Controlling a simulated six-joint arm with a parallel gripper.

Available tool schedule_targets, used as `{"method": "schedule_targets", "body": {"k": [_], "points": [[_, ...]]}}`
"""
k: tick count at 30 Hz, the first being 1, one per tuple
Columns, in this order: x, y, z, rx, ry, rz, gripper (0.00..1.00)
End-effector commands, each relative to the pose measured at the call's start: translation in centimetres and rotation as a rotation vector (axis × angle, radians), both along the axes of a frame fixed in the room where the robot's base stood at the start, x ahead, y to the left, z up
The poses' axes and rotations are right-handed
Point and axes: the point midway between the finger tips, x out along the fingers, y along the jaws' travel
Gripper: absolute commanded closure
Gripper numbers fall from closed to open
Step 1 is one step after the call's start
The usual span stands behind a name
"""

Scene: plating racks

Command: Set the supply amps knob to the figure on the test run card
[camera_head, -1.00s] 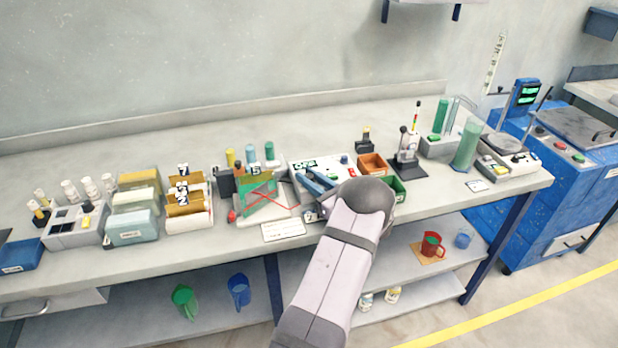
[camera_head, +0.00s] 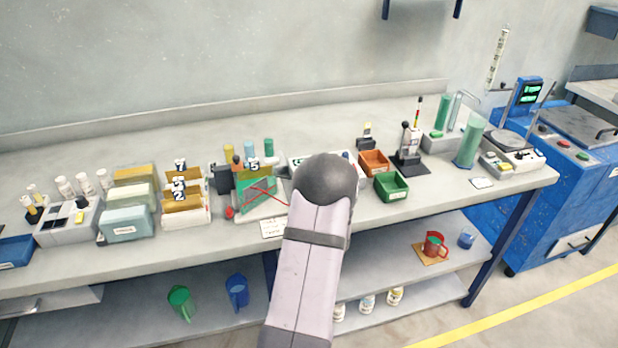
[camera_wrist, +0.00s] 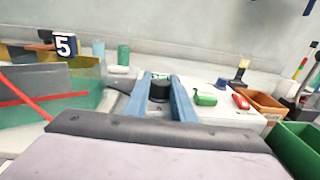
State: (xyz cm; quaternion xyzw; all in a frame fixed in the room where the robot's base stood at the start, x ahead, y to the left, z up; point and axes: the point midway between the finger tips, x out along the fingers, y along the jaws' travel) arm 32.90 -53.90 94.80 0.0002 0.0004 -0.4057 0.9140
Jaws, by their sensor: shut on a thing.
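The supply (camera_wrist: 228,112) is a white box at the middle of the bench. In the head view my arm covers most of it, with a strip of its top (camera_head: 299,161) showing. In the wrist view a black round knob (camera_wrist: 160,94) on the supply stands between the blue fingers of my gripper (camera_wrist: 161,80). The gripper is shut on this knob. In the head view my arm hides the gripper and knob. I cannot read the knob's setting. A white card (camera_head: 272,228) lies at the bench's front edge, left of my arm; its writing is too small to read.
A green switch (camera_wrist: 206,98) and a red one (camera_wrist: 241,101) sit right of the knob. Orange (camera_head: 374,157) and green (camera_head: 398,194) bins stand right of the supply. A green tank (camera_head: 255,203) with a red wire stands close on the left.

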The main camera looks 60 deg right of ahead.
Motion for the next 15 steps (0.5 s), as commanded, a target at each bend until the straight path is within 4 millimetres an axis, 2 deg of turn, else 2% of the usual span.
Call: {"method": "schedule_targets", "body": {"k": [15], "points": [[0.01,0.01,0.03,0.0,0.0,-0.04,1.0]]}}
